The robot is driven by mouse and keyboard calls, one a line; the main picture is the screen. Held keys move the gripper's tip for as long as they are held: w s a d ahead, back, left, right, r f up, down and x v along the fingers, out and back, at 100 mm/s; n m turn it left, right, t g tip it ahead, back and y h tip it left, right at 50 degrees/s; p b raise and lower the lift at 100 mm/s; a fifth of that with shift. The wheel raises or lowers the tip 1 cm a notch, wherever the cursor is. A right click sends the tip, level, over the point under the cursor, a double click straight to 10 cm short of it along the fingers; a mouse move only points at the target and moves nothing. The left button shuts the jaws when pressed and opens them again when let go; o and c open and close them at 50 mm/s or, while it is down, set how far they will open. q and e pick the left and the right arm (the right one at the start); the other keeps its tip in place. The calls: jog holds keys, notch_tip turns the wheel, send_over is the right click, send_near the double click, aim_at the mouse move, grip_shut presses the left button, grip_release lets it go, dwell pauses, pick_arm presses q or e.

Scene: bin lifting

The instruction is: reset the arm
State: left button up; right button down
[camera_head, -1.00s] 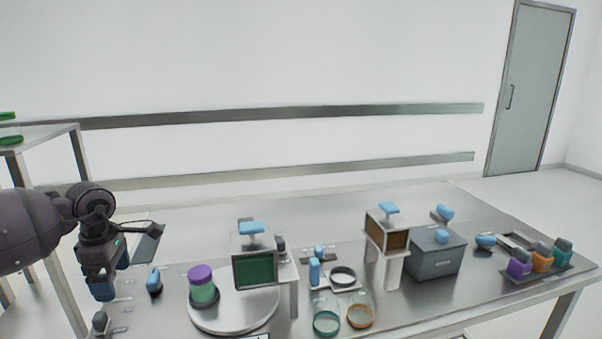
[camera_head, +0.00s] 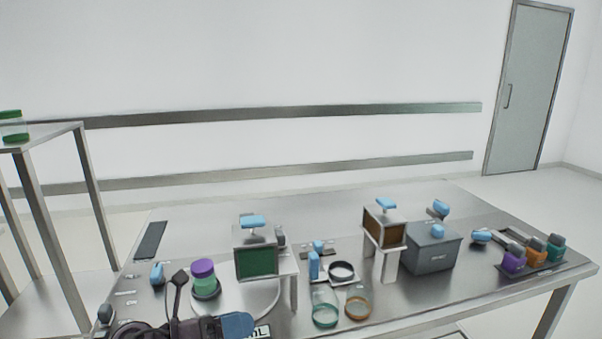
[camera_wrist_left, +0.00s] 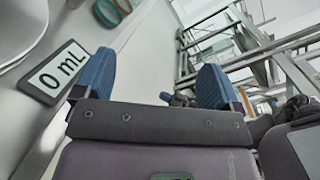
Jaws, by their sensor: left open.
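My left gripper (camera_head: 240,326) is low at the front edge of the table in the head view, in front of the round white platform (camera_head: 262,303). In the left wrist view its two blue fingertips (camera_wrist_left: 155,80) stand wide apart with nothing between them. A jar with a purple lid and green contents (camera_head: 203,277) stands just behind my left arm. A "0 mL" display (camera_wrist_left: 52,73) lies beside the left finger in the wrist view. My right gripper is not in view.
The steel table (camera_head: 340,212) holds a green-fronted box on a stand (camera_head: 256,262), two glass dishes (camera_head: 325,312), a grey bin (camera_head: 430,250) and several coloured containers (camera_head: 535,250) at the right. A steel shelf (camera_head: 45,132) with a green-lidded jar (camera_head: 13,126) stands at the left.

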pick_arm(q)
jog(key=s+a+f+n+t+y, duration=0.4)
jog(key=a+n+y, duration=0.3)
jog(key=n, duration=0.8)
jog(key=s+a+f+n+t+y, duration=0.35)
jog(key=a+n+y, duration=0.25)
jog(key=n+y, duration=0.65)
jog(key=s+a+f+n+g+h, duration=0.1)
jog(key=s+f+n+g, duration=0.25)
jog(key=s, duration=0.45)
jog(key=s+a+f+n+g+h, duration=0.1)
jog(key=s+f+n+g, duration=0.2)
jog(key=s+n+g, duration=0.35)
jog(key=s+a+f+n+g+h, duration=0.1)
jog(key=s+f+n+g, duration=0.15)
jog(key=s, duration=0.65)
jog(key=w+f+t, duration=0.8)
jog(key=shift+w+f+m+t, duration=0.2)
jog(key=shift+f+m+t, duration=0.1)
jog(key=shift+f+t, duration=0.1)
jog(key=shift+h, duration=0.25)
